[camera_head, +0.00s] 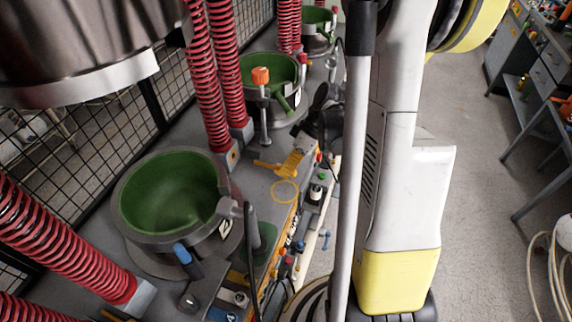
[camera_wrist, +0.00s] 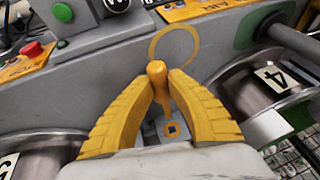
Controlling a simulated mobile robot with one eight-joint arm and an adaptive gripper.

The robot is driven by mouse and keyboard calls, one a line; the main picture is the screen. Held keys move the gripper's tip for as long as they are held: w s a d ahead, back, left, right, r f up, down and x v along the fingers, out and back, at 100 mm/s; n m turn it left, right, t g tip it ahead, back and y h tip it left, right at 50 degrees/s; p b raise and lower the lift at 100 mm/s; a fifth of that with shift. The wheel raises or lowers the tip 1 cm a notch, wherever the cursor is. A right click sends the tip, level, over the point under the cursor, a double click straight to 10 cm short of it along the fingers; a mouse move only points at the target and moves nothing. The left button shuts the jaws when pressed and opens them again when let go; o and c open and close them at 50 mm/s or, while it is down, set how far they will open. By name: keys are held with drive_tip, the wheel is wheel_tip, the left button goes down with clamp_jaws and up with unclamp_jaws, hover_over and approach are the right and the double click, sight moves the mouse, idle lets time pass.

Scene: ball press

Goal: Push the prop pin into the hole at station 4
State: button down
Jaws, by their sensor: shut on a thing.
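My gripper (camera_wrist: 158,88) has yellow ridged fingers shut on the prop pin (camera_wrist: 157,72), an orange-yellow pin with a rounded head. The pin's shaft points toward the hole (camera_wrist: 171,131), a small dark square opening ringed in orange on a grey plate. The shaft's end appears short of the hole in the wrist view, but the depth gap is hard to judge. A "4" label (camera_wrist: 277,79) is on the metal drum to the right.
The near green bowl (camera_head: 172,196) and a farther one (camera_head: 268,72) flank the gripper. Red springs (camera_head: 205,85) rise behind it. A yellow ring (camera_head: 285,192) marks the bench. Control buttons (camera_head: 316,192) line the front edge.

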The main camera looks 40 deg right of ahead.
drive_tip(key=shift+b, duration=0.3)
drive_tip(key=shift+w+a, duration=0.55)
drive_tip(key=shift+w, duration=0.25)
drive_tip(key=shift+w+a, duration=0.5)
drive_tip(key=shift+w, duration=0.35)
drive_tip(key=shift+w+a, duration=0.55)
drive_tip(key=shift+w, duration=0.25)
drive_tip(key=shift+b, duration=0.65)
drive_tip(key=shift+w+a+b, duration=0.15)
drive_tip(key=shift+w+a, duration=0.55)
drive_tip(key=shift+w, duration=0.4)
drive_tip(key=shift+w+a+b, duration=0.1)
drive_tip(key=shift+w+a, duration=0.65)
drive_tip(key=shift+w, duration=0.3)
drive_tip(key=shift+w+a+b, duration=0.15)
drive_tip(key=shift+w+a, duration=0.55)
drive_tip(key=shift+w, duration=0.4)
drive_tip(key=c, duration=1.4)
unclamp_jaws()
drive_tip(key=shift+o, duration=0.2)
drive_tip(key=shift+d+r, duration=0.1)
drive_tip(key=shift+r, duration=0.05)
drive_tip(key=v, duration=1.1)
drive_tip(key=shift+s+r, duration=0.2)
drive_tip(key=shift+r, duration=0.15)
